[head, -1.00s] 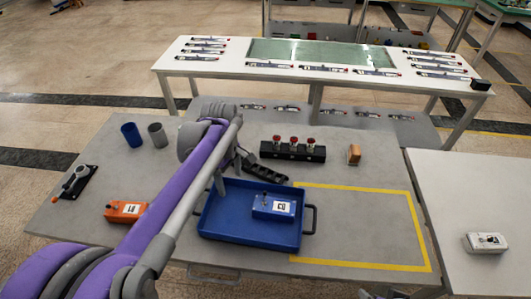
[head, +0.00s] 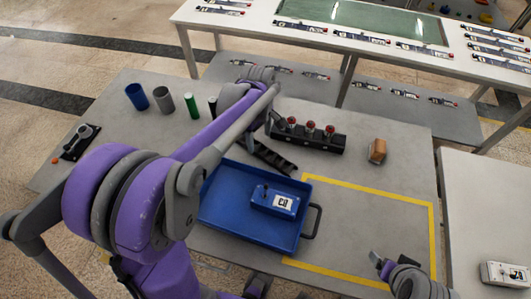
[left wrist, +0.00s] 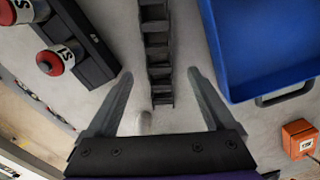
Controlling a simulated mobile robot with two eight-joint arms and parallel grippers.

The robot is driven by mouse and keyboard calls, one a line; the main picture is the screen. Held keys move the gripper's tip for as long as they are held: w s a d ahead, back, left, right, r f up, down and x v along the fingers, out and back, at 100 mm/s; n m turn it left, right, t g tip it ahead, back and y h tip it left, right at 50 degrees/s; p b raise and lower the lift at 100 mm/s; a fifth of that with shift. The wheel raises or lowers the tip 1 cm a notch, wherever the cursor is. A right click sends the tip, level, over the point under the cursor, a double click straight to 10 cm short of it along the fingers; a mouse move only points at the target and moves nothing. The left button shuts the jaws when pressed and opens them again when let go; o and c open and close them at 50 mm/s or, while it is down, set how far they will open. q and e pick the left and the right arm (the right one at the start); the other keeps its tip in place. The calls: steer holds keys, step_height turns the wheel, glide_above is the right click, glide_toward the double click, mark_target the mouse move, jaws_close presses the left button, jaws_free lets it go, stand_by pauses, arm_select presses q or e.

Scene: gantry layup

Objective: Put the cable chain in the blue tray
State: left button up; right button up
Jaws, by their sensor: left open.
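The cable chain (head: 275,157) is a black segmented strip lying on the grey table, just behind the blue tray (head: 228,195). My forearm partly covers its far end in the head view. In the left wrist view the chain (left wrist: 157,45) runs lengthwise, its near end between the fingertips of my left gripper (left wrist: 160,72). That gripper is open and empty, with the chain apart from both fingers. The tray (left wrist: 262,45) is at the right there. My right gripper (head: 379,262) is low at the right in the head view, over the table's front; its jaw opening is unclear.
A blue labelled box (head: 276,201) sits in the tray. A black block with red knobs (head: 305,137) stands close behind the chain, and a brown block (head: 377,150) is to its right. Several cylinders (head: 163,99) stand at the back left. The yellow-outlined area (head: 360,220) is mostly clear.

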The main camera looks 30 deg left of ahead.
mark_target(260, 148)
arm_select(q)
step_height(260, 148, down, 5)
steer(key=shift+w+r, duration=0.1)
jaws_close()
stand_by(0.5)
